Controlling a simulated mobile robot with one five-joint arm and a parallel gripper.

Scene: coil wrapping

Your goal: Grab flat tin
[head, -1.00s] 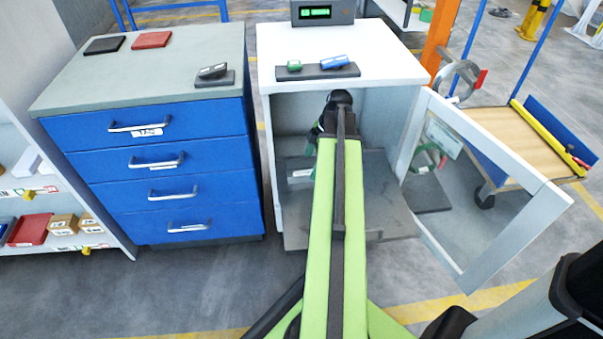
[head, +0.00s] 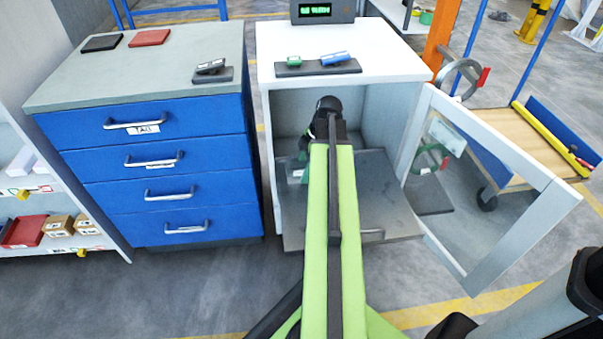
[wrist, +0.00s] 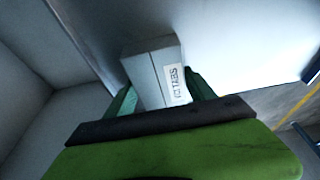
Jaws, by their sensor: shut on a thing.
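A flat grey tin (wrist: 152,62) with a white printed label is in the middle of the wrist view. My gripper (wrist: 160,96) has its green fingers on either side of the tin and is shut on it. The tin's lower end is hidden behind the dark edge of my gripper. In the head view, my arm reaches into the open white cabinet (head: 283,215) and hides most of the gripper. A small pale and green patch shows just left of the arm there; I cannot tell whether it is the tin.
The cabinet's framed door (head: 540,215) stands open to the right, and its grey shelf (head: 385,215) sticks out in front. A blue drawer unit (head: 165,165) stands close on the left. A wooden-topped cart (head: 510,135) is beyond the door.

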